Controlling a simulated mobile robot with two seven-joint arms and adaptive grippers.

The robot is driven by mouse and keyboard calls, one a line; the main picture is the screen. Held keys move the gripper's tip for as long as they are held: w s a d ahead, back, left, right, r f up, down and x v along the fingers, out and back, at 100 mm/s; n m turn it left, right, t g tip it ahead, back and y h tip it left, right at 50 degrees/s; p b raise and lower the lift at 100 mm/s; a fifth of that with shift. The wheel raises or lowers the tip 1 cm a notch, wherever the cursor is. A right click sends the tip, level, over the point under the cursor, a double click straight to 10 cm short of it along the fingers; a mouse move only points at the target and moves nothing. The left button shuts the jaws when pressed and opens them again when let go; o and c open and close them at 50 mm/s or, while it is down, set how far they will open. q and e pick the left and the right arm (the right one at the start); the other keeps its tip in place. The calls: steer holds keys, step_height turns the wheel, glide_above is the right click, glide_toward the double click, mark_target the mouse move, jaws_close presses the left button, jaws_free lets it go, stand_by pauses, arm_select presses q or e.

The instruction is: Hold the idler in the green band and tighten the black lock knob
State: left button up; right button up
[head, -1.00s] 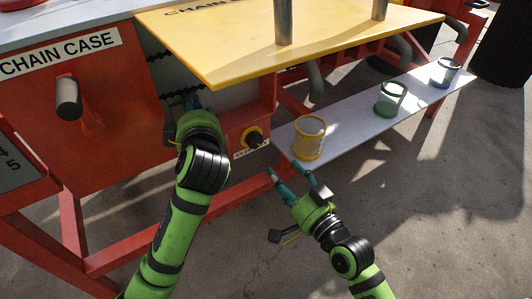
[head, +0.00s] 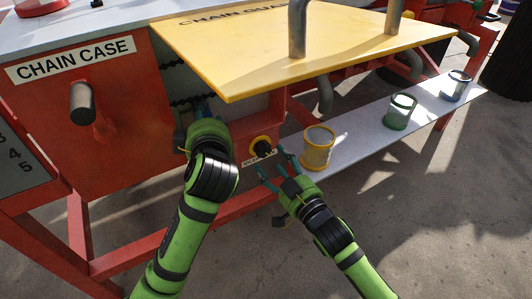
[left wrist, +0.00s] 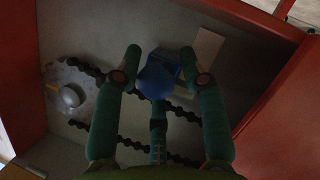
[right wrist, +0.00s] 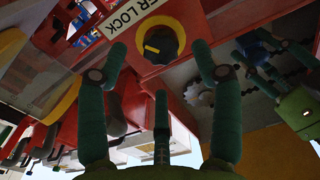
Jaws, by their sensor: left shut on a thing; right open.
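The blue idler handle (left wrist: 158,75) sits between the fingers of my left gripper (left wrist: 161,54), which is shut on it inside the chain case. In the head view my left gripper (head: 204,114) reaches under the yellow guard, and its fingertips are mostly hidden. The black lock knob (head: 263,147) sits in a yellow ring on the red panel. In the right wrist view the knob (right wrist: 162,43) lies ahead, between the spread fingers of my open right gripper (right wrist: 160,48). The right gripper (head: 274,164) is close in front of the knob. I cannot make out a green band.
A shelf (head: 352,138) at the right carries a yellow cup (head: 318,150), a green cup (head: 399,111) and a blue cup (head: 456,85). A dark chain (left wrist: 180,112) and a sprocket (left wrist: 68,95) lie near my left fingers.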

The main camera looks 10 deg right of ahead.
mark_target(265, 153)
steer(key=shift+x, duration=2.3)
steer(key=shift+c, duration=0.4)
steer(key=c, duration=1.1)
